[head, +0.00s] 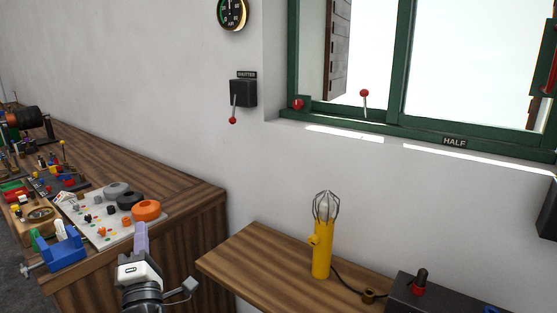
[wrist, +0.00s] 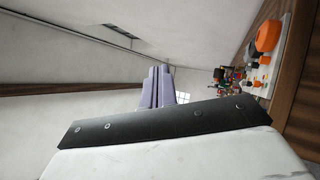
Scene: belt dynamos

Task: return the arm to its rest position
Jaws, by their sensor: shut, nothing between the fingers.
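My gripper (head: 141,238) shows in the head view at the lower left, in front of the right end of the wooden bench (head: 190,213). Its purple-grey fingers point up and are closed together, with nothing between them. In the wrist view the fingers (wrist: 158,86) also lie side by side against the white wall and ceiling. Part of my arm shows below the gripper in the head view; the rest is out of the picture.
The bench holds a white board (head: 100,232) with orange and grey knobs, and a blue block (head: 62,250). A lower wooden shelf (head: 245,265) carries a yellow caged lamp (head: 322,252) and a dark box (head: 425,295). A shutter lever box (head: 243,93) is on the wall.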

